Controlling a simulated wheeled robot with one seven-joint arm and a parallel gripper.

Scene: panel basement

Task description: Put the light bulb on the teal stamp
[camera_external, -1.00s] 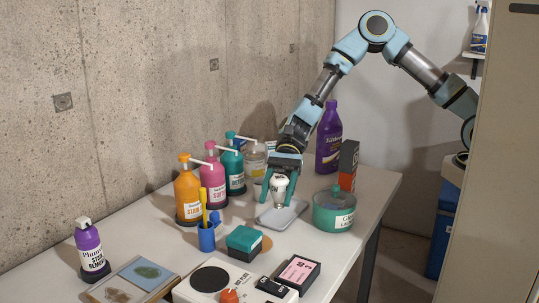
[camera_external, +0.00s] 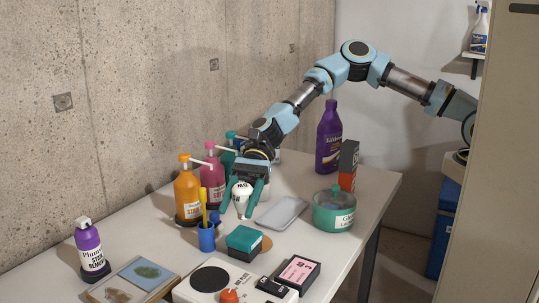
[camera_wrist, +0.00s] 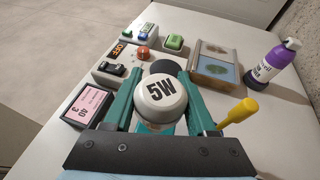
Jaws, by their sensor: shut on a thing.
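The light bulb (camera_external: 242,190) is white, with "5W" on its rounded end in the wrist view (camera_wrist: 162,92). My gripper (camera_external: 240,208) is shut on it, with teal fingers on both sides. The bulb hangs above the table, rounded end up, behind and above the teal stamp. The teal stamp (camera_external: 244,237) is a small block with a teal top and a dark lower part, standing on the table.
A blue cup (camera_external: 207,237) with a yellow-handled tool (camera_external: 204,205) stands close left of the stamp. A grey tray (camera_external: 282,213) lies empty behind it. A hot plate (camera_external: 225,284) and pink-labelled box (camera_external: 298,272) are in front. Pump bottles (camera_external: 188,196) line the wall; a green tin (camera_external: 334,211) stands right.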

